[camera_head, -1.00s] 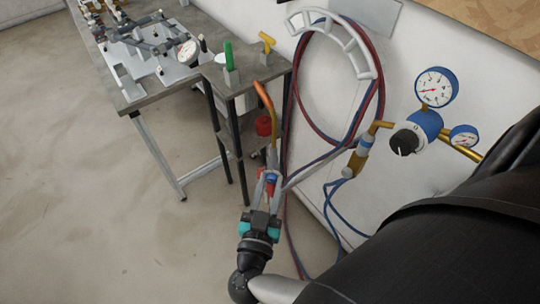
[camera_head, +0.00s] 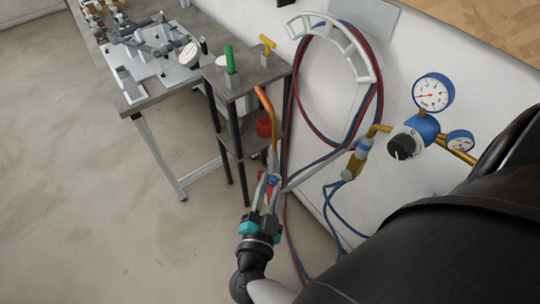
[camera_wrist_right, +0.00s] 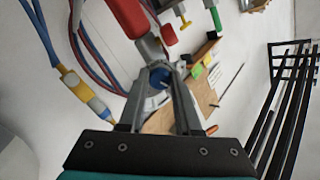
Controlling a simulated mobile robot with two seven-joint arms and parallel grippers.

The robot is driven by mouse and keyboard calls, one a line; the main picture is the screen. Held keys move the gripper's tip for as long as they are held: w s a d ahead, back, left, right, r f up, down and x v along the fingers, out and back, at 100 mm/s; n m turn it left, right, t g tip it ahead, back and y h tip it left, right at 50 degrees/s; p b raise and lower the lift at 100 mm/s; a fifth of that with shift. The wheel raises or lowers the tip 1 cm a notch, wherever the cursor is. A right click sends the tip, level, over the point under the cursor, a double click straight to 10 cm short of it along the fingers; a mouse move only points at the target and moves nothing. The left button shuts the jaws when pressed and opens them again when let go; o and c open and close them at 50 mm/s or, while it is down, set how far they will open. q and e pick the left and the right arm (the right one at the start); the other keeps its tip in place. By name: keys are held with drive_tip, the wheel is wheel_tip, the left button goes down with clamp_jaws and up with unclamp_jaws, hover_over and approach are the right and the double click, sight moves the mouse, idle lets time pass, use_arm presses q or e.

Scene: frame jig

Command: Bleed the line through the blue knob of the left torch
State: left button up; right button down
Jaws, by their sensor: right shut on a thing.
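A torch (camera_head: 264,104) with a copper-coloured bent neck stands upright beside the small side table. Its blue knob (camera_head: 272,181) sits low on it, close to a red part (camera_head: 263,188). My right gripper (camera_head: 270,182) reaches up from below and is shut on the blue knob. In the right wrist view, the blue knob (camera_wrist_right: 160,78) shows between the fingertips (camera_wrist_right: 160,80), which hide part of it. A red piece (camera_wrist_right: 130,18) is just above it. My left gripper is in neither view.
A side table (camera_head: 246,86) bears a green and a yellow upright piece. A red item (camera_head: 264,126) is on its lower shelf. A regulator (camera_head: 425,125) with two gauges and a black knob is at the wall. Coiled hoses (camera_head: 375,105) hang nearby. Floor at left is clear.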

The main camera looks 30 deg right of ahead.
idle(0.3)
drive_tip(key=c, duration=0.6)
unclamp_jaws()
